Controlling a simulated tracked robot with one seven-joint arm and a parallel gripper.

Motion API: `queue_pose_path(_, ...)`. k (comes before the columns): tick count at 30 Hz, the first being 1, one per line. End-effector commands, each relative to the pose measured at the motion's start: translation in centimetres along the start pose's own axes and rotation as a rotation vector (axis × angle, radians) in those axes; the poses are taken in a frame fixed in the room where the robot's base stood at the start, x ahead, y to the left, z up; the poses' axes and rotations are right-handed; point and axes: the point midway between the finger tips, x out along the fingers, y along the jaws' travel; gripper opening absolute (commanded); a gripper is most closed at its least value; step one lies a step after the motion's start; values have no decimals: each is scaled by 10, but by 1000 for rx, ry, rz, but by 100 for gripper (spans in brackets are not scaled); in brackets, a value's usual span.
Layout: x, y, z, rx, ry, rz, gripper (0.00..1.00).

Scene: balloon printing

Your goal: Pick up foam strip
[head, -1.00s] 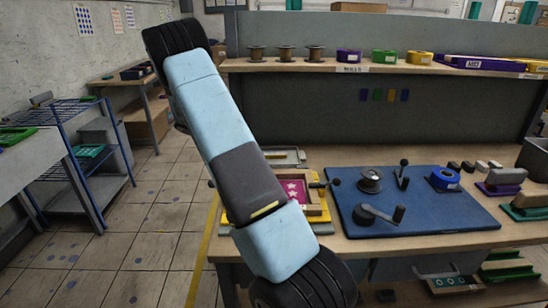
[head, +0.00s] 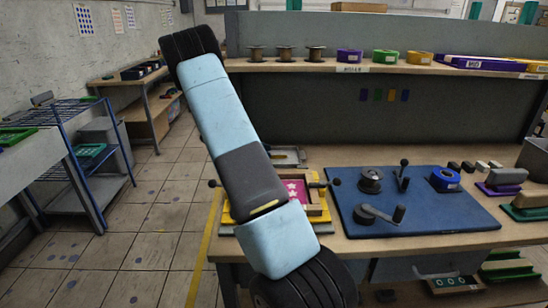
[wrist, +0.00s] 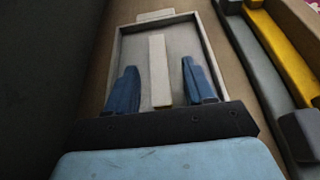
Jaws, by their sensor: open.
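In the wrist view, a pale, narrow foam strip (wrist: 159,75) lies lengthwise in a shallow grey tray (wrist: 207,45). My gripper (wrist: 158,66) is open, with one blue finger on each side of the strip. Clear gaps show between the fingers and the strip. The strip's near end is close to the dark gripper body. I cannot tell how high the fingertips are above the tray floor. In the head view, the grey tray (head: 292,155) shows partly behind my arm, and my gripper and the strip are hidden.
A yellow-edged printing frame with a pink starred panel (head: 295,189) lies in front of the tray. Its yellow bar (wrist: 284,53) is right of the tray in the wrist view. A blue mat (head: 440,215) with reels and cranks lies to the right.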

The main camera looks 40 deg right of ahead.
Motion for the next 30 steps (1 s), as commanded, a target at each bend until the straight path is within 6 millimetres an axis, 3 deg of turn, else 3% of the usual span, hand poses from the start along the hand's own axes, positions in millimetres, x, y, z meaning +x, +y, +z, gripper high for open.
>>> queue_pose_path(10, 43, 1, 4, 0, 1, -3, 53)
queue_pose_path(18, 49, 0, 3, -2, 2, -4, 53)
queue_pose_path(30, 50, 0, 1, -4, 4, -5, 16)
